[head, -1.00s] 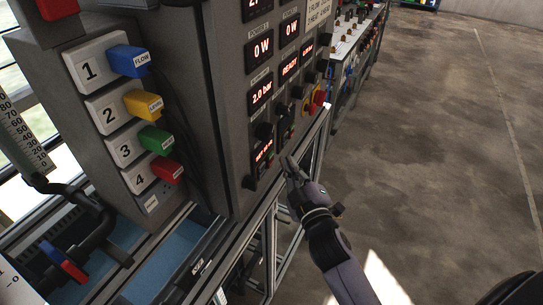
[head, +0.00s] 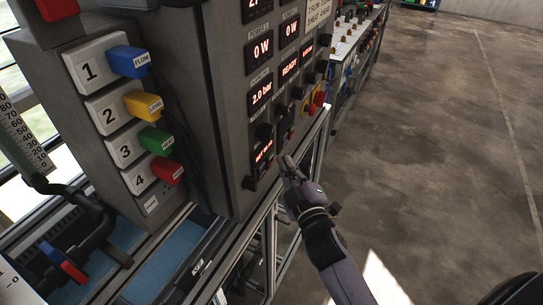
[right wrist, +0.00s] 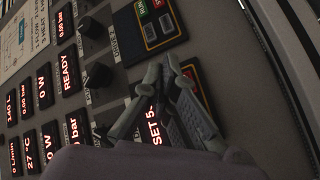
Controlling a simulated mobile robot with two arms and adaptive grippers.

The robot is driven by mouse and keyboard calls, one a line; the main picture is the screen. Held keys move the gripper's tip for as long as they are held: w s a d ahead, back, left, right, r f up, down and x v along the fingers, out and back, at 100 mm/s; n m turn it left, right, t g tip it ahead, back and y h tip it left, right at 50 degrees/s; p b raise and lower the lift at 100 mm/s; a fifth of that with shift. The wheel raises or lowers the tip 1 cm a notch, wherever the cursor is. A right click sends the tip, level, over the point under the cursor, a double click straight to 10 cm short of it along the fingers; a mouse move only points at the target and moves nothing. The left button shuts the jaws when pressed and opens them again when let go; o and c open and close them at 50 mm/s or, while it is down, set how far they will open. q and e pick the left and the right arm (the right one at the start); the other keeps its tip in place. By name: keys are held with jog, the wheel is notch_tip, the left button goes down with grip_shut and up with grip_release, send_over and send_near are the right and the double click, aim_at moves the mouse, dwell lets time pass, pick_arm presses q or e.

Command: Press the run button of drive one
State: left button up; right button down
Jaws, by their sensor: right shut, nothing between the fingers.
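The grey control panel (head: 228,150) carries lit red displays, black knobs and small drive keypads. Contact cannot be made out. My left gripper is not in view.
Numbered blocks with coloured tags (head: 128,60) are on the cabinet's left side. A red and yellow switch (head: 316,101) sits on the panel's right edge. A metal frame (head: 270,235) stands below. The concrete floor (head: 440,150) to the right is clear.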

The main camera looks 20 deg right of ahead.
jog(key=shift+w+a, duration=0.1)
dwell(0.6)
jog(key=shift+w+a, duration=0.2)
jog(key=shift+w+a, duration=0.2)
jog(key=shift+w, duration=0.05)
dwell(0.9)
dwell(0.3)
jog(key=shift+s+d+p, duration=0.35)
jog(key=shift+s+d, duration=0.15)
jog(key=shift+s, duration=0.1)
jog(key=s+d, duration=0.1)
jog(key=s, duration=0.1)
jog(key=s+d+p, duration=0.1)
jog(key=d, duration=0.1)
jog(key=shift+s+d, duration=0.2)
jog(key=shift+s, duration=0.15)
